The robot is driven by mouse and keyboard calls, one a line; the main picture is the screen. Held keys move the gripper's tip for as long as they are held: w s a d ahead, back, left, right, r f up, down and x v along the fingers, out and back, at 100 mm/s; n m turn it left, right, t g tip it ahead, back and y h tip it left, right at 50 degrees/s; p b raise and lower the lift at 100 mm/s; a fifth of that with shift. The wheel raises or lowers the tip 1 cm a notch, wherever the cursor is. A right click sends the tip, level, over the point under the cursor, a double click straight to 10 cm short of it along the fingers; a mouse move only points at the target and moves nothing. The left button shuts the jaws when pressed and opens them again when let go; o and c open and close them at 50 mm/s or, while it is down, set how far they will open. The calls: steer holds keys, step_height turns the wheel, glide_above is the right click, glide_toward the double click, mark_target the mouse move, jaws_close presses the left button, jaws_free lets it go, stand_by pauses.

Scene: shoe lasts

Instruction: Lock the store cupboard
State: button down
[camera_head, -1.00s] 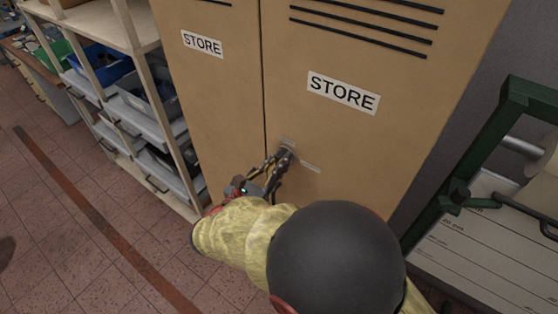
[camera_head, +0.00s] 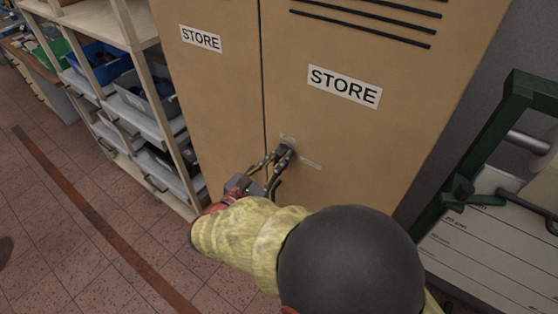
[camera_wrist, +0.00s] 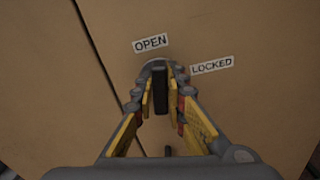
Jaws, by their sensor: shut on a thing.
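The tan store cupboard (camera_head: 345,140) has two doors, both looking closed, each with a STORE label. My gripper (camera_head: 280,158) is at a lock knob near the seam, on the right door. In the wrist view, my gripper (camera_wrist: 161,90) is shut on the dark bar of the lock knob (camera_wrist: 160,80), one yellow-padded finger on each side. The bar stands nearly upright in that picture, its upper end towards the OPEN label (camera_wrist: 150,43). The LOCKED label (camera_wrist: 212,65) is up and to the right of the knob. The fingers partly hide the knob's round base.
A shelf unit with grey bins (camera_head: 150,100) and a blue bin (camera_head: 103,65) stands close on the left. A green frame (camera_head: 490,145) with a ruled board (camera_head: 490,240) stands on the right. Tiled floor (camera_head: 70,220) is clear at the lower left.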

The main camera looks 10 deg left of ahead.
steer(key=m+b, duration=0.3)
steer(key=shift+f+m, duration=0.2)
steer(key=shift+m, duration=0.1)
steer(key=m+b, duration=0.4)
steer(key=b, duration=0.1)
steer(key=shift+d+f+m+b, duration=0.15)
steer(key=shift+f+m+b, duration=0.05)
steer(key=shift+m+b, duration=0.1)
steer(key=m+b, duration=0.4)
steer(key=b, duration=0.1)
steer(key=shift+s+f+b, duration=0.1)
steer(key=shift+b, duration=0.3)
steer(key=m+b, duration=0.3)
steer(key=b, duration=0.1)
steer(key=shift+d, duration=0.1)
steer(key=c, duration=1.8)
jaws_free()
